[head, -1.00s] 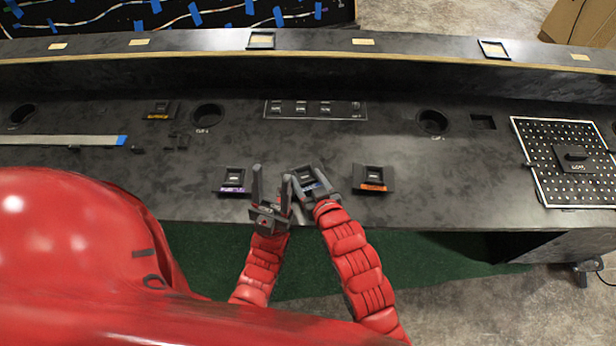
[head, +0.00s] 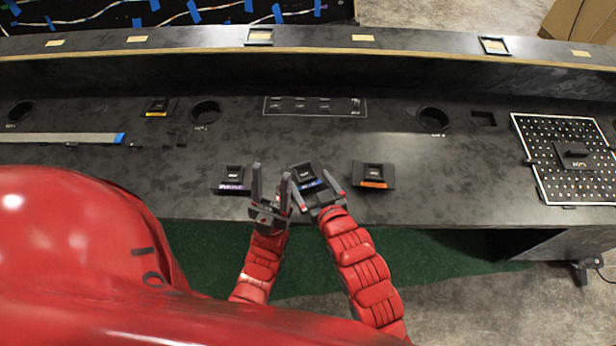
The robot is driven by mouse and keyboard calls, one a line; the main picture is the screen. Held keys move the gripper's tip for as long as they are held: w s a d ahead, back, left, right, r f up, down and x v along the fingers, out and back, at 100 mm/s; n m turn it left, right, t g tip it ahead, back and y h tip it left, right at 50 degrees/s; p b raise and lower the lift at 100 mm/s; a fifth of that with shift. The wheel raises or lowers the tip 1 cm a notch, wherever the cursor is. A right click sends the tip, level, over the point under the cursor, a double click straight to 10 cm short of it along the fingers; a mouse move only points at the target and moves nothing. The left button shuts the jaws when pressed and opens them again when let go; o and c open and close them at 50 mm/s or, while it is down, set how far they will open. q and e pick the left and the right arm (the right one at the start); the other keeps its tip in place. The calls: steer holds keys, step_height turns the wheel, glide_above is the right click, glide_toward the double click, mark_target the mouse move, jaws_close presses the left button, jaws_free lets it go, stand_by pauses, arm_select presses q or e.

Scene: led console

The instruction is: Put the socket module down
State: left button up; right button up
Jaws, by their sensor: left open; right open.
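A black socket module with a blue label (head: 304,174) rests on the console's front desk, turned slightly. My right gripper (head: 316,188) is open at its near edge, with one finger on either side; I cannot tell whether they touch it. My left gripper (head: 271,181) is open and empty just left of it, fingers pointing up the picture. Similar black modules lie to either side: a purple-labelled one (head: 234,174) on the left and an orange-labelled one (head: 373,172) on the right.
Round holes (head: 205,111) (head: 432,118) open in the desk. A perforated panel (head: 560,185) lies at the right, a grey strip (head: 60,138) at the left. The desk between the orange-labelled module and the panel is clear.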

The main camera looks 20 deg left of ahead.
steer(key=v, duration=0.4)
steer(key=shift+w+r+p, duration=0.1)
steer(key=shift+p, duration=0.25)
steer(key=p+v, duration=0.4)
steer(key=v, duration=0.1)
